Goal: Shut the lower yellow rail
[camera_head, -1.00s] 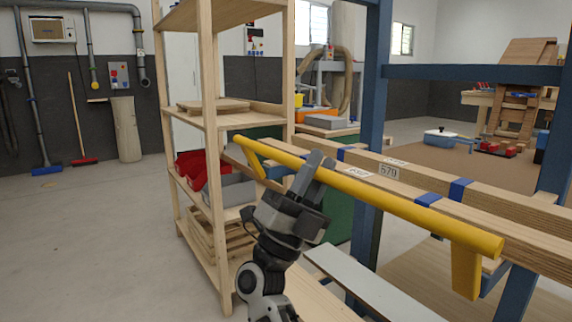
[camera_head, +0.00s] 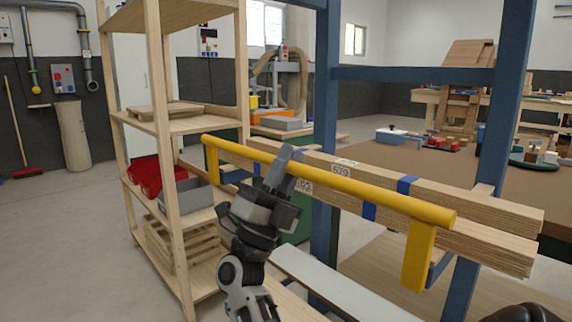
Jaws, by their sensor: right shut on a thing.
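The yellow rail (camera_head: 375,189) is a long bar with a downturned bracket at each end. It slants across the front of a blue rack, in front of the timber beams. It is the only yellow rail that I can make out. My right gripper (camera_head: 286,162) reaches up from below and is shut on the rail, left of its middle. The fingers hide a short part of the bar. The right-hand bracket (camera_head: 418,258) hangs in front of the beams; whether it touches the rack is unclear. My left gripper is not in view.
Labelled timber beams (camera_head: 480,208) with blue straps lie behind the rail. A blue post (camera_head: 326,120) stands behind them. A wooden shelf unit (camera_head: 160,100) with red and grey bins is close on the left. The floor (camera_head: 70,250) at far left is clear.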

